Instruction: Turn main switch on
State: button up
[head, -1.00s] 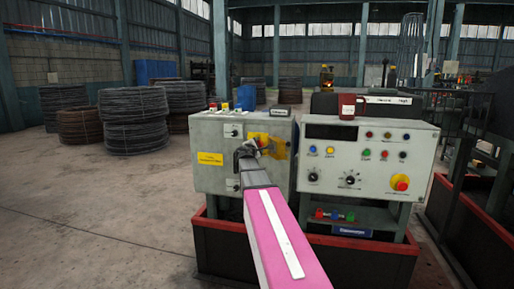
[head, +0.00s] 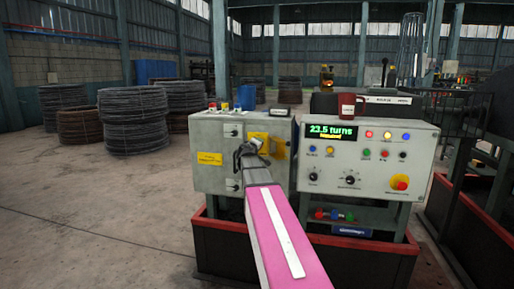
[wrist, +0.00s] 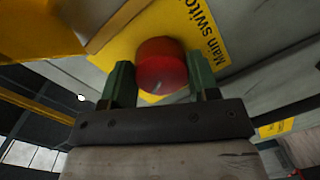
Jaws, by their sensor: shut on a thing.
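The main switch is a red rotary knob (wrist: 161,66) on a yellow plate (wrist: 215,30) lettered "Main switch", seen in the wrist view. In the head view the yellow plate (head: 277,148) is on the front of the left grey cabinet (head: 215,178). My gripper (wrist: 160,82) is shut on the red knob, one green finger on each side of it. In the head view my gripper (head: 250,148) and arm hide the knob.
The control panel (head: 365,160) to the right has a lit display (head: 335,131) reading "23.5 turns" and several lit lamps. A red emergency button (head: 401,183) is at its lower right. Wire coils (head: 133,120) stand behind on the left. The floor at left is clear.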

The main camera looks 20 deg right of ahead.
jog(key=m, duration=0.5)
jog(key=shift+f+y, duration=0.1)
jog(key=shift+y, duration=0.3)
jog(key=shift+m, duration=0.3)
jog(key=o, duration=0.9)
jog(key=shift+s, duration=0.1)
jog(key=v, duration=1)
jog(key=shift+s+a, duration=0.2)
jog(key=shift+s, duration=0.1)
jog(key=shift+f, duration=0.1)
